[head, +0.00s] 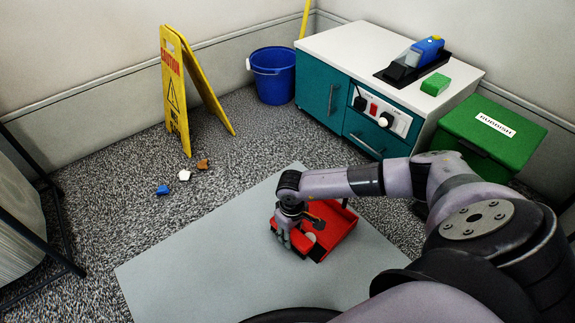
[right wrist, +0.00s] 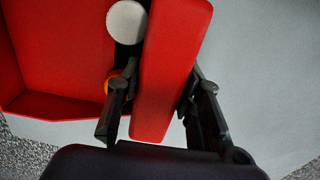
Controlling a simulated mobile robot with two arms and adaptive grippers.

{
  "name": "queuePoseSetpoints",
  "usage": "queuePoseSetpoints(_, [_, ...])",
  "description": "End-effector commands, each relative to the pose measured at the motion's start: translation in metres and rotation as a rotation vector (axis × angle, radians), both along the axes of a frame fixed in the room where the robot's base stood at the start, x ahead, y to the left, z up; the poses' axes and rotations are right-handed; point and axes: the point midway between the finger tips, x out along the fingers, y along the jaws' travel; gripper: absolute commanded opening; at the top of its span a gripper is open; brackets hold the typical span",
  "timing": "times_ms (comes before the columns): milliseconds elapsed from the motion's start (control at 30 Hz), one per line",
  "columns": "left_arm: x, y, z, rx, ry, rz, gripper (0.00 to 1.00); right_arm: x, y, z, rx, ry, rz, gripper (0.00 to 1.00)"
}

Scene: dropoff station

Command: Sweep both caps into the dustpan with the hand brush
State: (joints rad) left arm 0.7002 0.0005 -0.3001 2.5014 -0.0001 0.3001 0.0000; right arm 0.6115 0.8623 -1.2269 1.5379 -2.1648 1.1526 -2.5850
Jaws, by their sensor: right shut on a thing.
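The red dustpan (head: 343,232) lies on the grey mat, and its red floor fills the left of the right wrist view (right wrist: 60,50). My right gripper (right wrist: 155,110) is shut on the red hand brush (right wrist: 172,60), with a finger on each side; in the head view the gripper (head: 288,238) is low beside the dustpan. A white round cap (right wrist: 127,22) sits between the brush and the dustpan's floor. An orange cap (right wrist: 113,84) is partly hidden behind a finger. I cannot tell whether either cap is fully inside the dustpan. My left gripper is not in view.
The grey mat (head: 190,268) is clear on the left. Blue, white and brown scraps (head: 184,175) lie on the carpet by a yellow caution sign (head: 176,95). A blue bucket (head: 273,77), teal cabinet (head: 320,85) and green rubbish bin (head: 490,130) stand behind.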

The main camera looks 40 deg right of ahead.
Motion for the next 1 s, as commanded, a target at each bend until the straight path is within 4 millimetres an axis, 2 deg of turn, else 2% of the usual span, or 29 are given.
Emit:
queuePoseSetpoints(200, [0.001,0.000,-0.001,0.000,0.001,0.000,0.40,0.002,-0.013,0.002,-0.001,0.000,-0.002,0.12])
queuePoseSetpoints(567, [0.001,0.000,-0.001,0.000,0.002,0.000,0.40,0.002,-0.015,0.002,-0.001,-0.001,-0.001,0.12])
queuePoseSetpoints(1000, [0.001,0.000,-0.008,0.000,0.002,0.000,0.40,0.006,-0.040,0.003,-0.001,-0.001,-0.003,0.12])
